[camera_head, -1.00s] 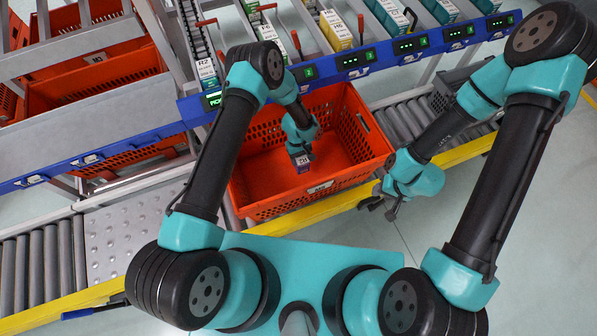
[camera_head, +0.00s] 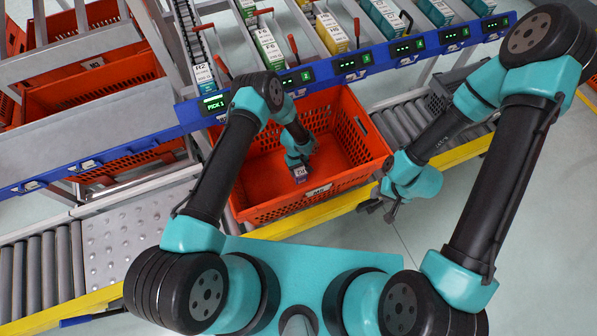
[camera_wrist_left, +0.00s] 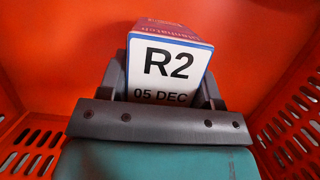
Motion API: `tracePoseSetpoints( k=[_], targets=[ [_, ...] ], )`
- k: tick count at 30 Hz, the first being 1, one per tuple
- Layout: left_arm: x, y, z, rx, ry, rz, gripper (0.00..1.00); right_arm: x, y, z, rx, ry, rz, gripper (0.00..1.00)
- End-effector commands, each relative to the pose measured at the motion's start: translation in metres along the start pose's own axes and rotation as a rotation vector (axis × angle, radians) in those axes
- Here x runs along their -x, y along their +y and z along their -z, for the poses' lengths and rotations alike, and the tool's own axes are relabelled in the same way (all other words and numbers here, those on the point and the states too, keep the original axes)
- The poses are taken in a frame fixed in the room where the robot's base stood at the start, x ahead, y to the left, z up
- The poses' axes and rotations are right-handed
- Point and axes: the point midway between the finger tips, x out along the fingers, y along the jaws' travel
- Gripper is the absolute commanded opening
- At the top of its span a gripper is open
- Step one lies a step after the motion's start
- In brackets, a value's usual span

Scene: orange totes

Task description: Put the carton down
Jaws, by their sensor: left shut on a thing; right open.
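The carton (camera_head: 300,174) is small, with a white label reading R2 and 05 DEC in the left wrist view (camera_wrist_left: 168,62). My left gripper (camera_head: 299,160) is shut on it, pointing down inside the orange tote (camera_head: 262,205). The tote's red-orange floor and slotted walls surround the carton in the left wrist view. I cannot tell whether the carton touches the tote floor.
The tote stands on a roller conveyor (camera_head: 405,122) with a yellow front rail (camera_head: 455,157). A blue shelf beam (camera_head: 385,55) with lit displays runs behind it, under lanes of cartons (camera_head: 332,33). Other orange totes (camera_head: 95,90) sit at the left.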

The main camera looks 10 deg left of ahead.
Motion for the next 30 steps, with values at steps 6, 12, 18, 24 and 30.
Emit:
tracePoseSetpoints(
  k=[6, 12, 18, 24, 30],
  targets=[
    [-0.022, 0.0, 0.007, 0.0, 0.0, 0.0, 0.23, 0.0, 0.0, 0.0, 0.0, 0.0, 0.0, 0.43],
    [-0.023, 0.0, 0.008, -0.001, 0.0, 0.0, 0.23, 0.0, 0.0, 0.0, 0.0, 0.0, 0.0, 0.43],
    [-0.026, 0.0, 0.008, 0.0, -0.001, 0.001, 0.23, 0.0, 0.0, 0.0, 0.0, 0.0, 0.0, 0.43],
    [-0.03, 0.0, 0.009, 0.0, -0.001, 0.0, 0.59, 0.0, 0.0, 0.0, 0.0, 0.0, 0.0, 0.43],
    [-0.03, 0.0, 0.009, 0.0, -0.001, 0.0, 0.78, 0.0, 0.0, 0.0, 0.0, 0.0, 0.0, 0.43]
  ],
)
